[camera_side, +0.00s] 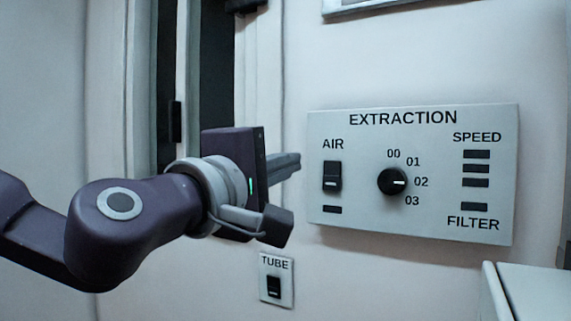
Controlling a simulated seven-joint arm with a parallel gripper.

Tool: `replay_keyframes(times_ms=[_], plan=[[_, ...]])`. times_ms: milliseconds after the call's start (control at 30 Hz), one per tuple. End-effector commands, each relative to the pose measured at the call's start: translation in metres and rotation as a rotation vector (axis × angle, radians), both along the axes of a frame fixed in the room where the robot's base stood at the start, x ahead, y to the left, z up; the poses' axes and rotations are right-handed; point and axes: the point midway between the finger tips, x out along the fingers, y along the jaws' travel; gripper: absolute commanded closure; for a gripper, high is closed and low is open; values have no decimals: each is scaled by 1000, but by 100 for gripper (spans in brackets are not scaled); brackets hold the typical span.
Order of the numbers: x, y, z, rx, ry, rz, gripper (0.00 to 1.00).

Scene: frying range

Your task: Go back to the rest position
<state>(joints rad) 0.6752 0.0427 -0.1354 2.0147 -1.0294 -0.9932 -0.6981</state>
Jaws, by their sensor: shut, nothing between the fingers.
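My gripper (296,163) is at the middle left, in front of the wall. Its fingers are together, with nothing between them, and they point right toward the extraction panel (440,225). The fingertips are close to the panel's left edge in the picture, left of the AIR switch (332,176). I cannot tell the exact gap in depth, and no contact shows. The panel's round black knob (392,181) has its white mark pointing right, toward 02.
A small TUBE switch plate (277,279) is on the wall below my gripper. A pale cabinet or counter (535,292) stands at the lower right. A dark vertical gap (210,70) and frame are behind my arm. The space in front of the panel's right half is clear.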

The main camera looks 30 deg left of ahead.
Motion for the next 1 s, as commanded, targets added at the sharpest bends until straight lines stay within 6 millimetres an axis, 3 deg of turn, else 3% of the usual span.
replay_keyframes(times_ms=[333, 467, 567, 700, 800, 900, 1000], plan=[[0, 1, 1, 11, 1, -8, 100], [-13, 8, -2, 211, 40, -130, 100], [-49, 26, -39, 565, 142, -292, 100], [-126, 77, -140, 1050, 406, -489, 100], [-181, 118, -200, 1266, 607, -595, 100], [-227, 151, -240, 1389, 777, -677, 100], [-258, 171, -262, 1447, 887, -731, 100]])
